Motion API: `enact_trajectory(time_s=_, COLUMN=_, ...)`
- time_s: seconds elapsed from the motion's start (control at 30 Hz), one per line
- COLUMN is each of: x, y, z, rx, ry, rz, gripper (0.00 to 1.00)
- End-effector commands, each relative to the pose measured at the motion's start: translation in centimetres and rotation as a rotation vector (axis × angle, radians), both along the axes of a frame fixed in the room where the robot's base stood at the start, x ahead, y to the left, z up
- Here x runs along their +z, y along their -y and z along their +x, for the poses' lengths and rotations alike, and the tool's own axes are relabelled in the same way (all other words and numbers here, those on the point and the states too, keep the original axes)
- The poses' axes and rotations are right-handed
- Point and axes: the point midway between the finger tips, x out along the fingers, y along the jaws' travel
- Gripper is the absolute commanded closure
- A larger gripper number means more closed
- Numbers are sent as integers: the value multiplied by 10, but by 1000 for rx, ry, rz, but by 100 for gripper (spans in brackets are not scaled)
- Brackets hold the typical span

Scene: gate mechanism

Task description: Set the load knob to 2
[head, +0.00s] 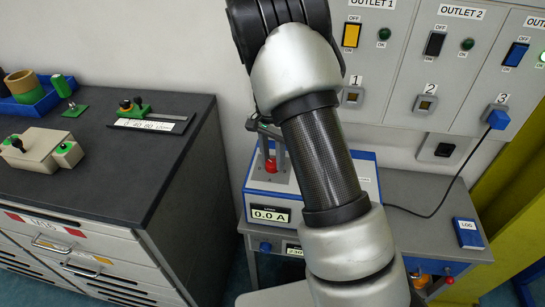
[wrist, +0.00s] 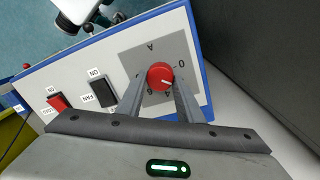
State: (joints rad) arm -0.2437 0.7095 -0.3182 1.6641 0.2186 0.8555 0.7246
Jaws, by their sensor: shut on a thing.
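The red load knob (wrist: 160,75) sits on a grey dial plate (wrist: 150,52) of the blue-edged box. It carries a small white mark on its lower right. Dial figures show around it: a 0 at right, others below it partly hidden by the fingers. My gripper (wrist: 162,86) has its two fingers on either side of the knob, shut on it. In the head view the knob (head: 271,165) shows between the fingers, beside my arm. The box's display (head: 270,215) reads 0.0 A.
A red rocker switch (wrist: 57,103) and a black fan switch (wrist: 103,93) sit left of the dial. A dark-topped cabinet (head: 110,160) stands at left, close to the box. An outlet panel (head: 440,60) is behind; a cable runs from a blue plug (head: 498,119).

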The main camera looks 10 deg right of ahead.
Motion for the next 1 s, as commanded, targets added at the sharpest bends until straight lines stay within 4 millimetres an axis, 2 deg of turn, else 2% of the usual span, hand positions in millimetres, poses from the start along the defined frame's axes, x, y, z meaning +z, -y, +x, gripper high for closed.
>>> enact_trajectory(time_s=0.47, x=1, y=1, z=1, rx=-15, ry=2, rz=-1, gripper=89)
enact_trajectory(time_s=0.5, x=1, y=1, z=1, rx=-15, ry=2, rz=-1, gripper=64)
enact_trajectory(time_s=0.6, x=1, y=1, z=1, rx=-15, ry=2, rz=-1, gripper=48)
enact_trajectory(time_s=0.87, x=1, y=0, z=0, rx=-15, ry=1, rz=0, gripper=48)
enact_trajectory(time_s=1.0, x=8, y=0, z=1, rx=-14, ry=4, rz=0, gripper=48)
